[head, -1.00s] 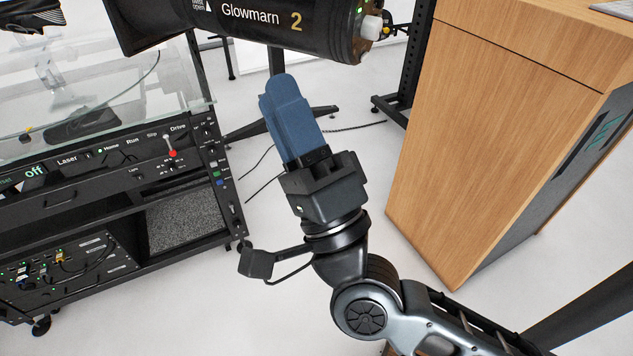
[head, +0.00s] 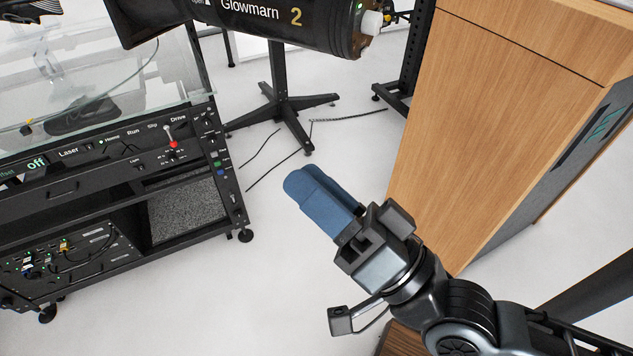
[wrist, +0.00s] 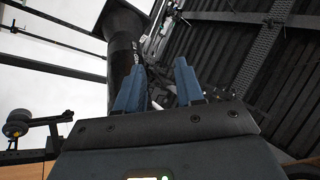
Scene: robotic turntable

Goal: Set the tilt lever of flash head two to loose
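Flash head two (head: 262,22) is a black cylinder marked "Glowmarn 2" at the top of the head view, partly cut off by the frame. A white knob (head: 371,21) sits at its right end. In the wrist view the flash head (wrist: 122,45) shows dark and upright beyond the fingers. Its tilt lever cannot be made out in either view. My gripper (head: 307,188) has blue fingers and is well below the flash head in the head view, touching nothing. In the wrist view my gripper (wrist: 158,82) has a gap between its fingers, with nothing held.
A wooden cabinet (head: 490,130) stands close to the right of my arm. A black equipment cart (head: 110,160) with a clear cover stands at left. A black stand base (head: 285,105) is on the floor below the flash head. The white floor between cart and cabinet is mostly clear.

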